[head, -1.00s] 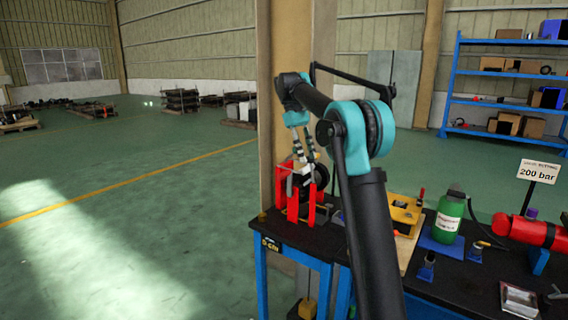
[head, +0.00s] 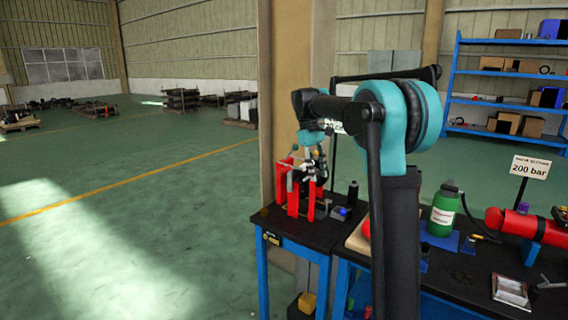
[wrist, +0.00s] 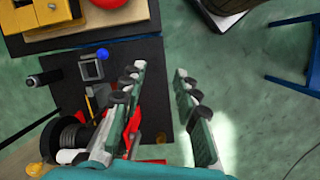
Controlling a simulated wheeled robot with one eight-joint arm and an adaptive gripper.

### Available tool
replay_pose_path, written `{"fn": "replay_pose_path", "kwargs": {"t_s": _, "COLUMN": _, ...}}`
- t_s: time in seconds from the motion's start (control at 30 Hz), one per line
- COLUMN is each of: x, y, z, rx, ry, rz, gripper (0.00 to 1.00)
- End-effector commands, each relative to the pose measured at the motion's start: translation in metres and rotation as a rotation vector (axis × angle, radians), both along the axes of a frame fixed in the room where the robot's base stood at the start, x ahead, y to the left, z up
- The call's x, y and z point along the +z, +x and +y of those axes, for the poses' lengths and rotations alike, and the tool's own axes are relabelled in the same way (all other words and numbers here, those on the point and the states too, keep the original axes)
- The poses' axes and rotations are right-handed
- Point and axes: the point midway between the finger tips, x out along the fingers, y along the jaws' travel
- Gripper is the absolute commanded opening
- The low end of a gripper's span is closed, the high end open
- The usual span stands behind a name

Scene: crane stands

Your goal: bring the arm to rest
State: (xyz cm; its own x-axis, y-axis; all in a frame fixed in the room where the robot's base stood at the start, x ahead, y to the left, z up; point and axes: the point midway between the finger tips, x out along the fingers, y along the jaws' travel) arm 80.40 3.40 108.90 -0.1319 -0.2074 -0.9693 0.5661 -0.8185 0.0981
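My arm reaches up and to the left in the head view, its black and teal links covering part of the benches. My gripper (head: 314,168) is above the small left bench (head: 270,225), close to a red stand (head: 293,195). In the wrist view my gripper (wrist: 160,85) has its two fingers apart, with a clear gap between them and nothing held. The red stand (wrist: 134,118) shows partly behind the left finger there. From these views I cannot tell whether the fingers touch the stand.
A green bottle (head: 443,212), a red cylinder (head: 528,228) and a "200 bar" sign (head: 530,168) stand on the right bench. A small grey block (wrist: 91,68) lies on the left bench. A wooden post (head: 290,100) rises behind the arm. Open floor (head: 130,220) lies left.

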Motion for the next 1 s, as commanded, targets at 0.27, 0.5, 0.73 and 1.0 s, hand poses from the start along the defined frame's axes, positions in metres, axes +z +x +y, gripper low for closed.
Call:
{"fn": "replay_pose_path", "kwargs": {"t_s": 0.27, "x": -0.071, "y": -0.076, "z": -0.035, "rx": -0.158, "ry": 0.073, "rz": -0.168, "gripper": 0.31}}
{"fn": "replay_pose_path", "kwargs": {"t_s": 0.5, "x": -0.147, "y": -0.166, "z": -0.059, "rx": -0.319, "ry": 0.151, "rz": -0.327, "gripper": 0.31}}
{"fn": "replay_pose_path", "kwargs": {"t_s": 0.73, "x": -0.218, "y": -0.259, "z": -0.072, "rx": -0.468, "ry": 0.227, "rz": -0.466, "gripper": 0.31}}
{"fn": "replay_pose_path", "kwargs": {"t_s": 1.0, "x": -0.258, "y": -0.313, "z": -0.074, "rx": -0.556, "ry": 0.273, "rz": -0.546, "gripper": 0.31}}
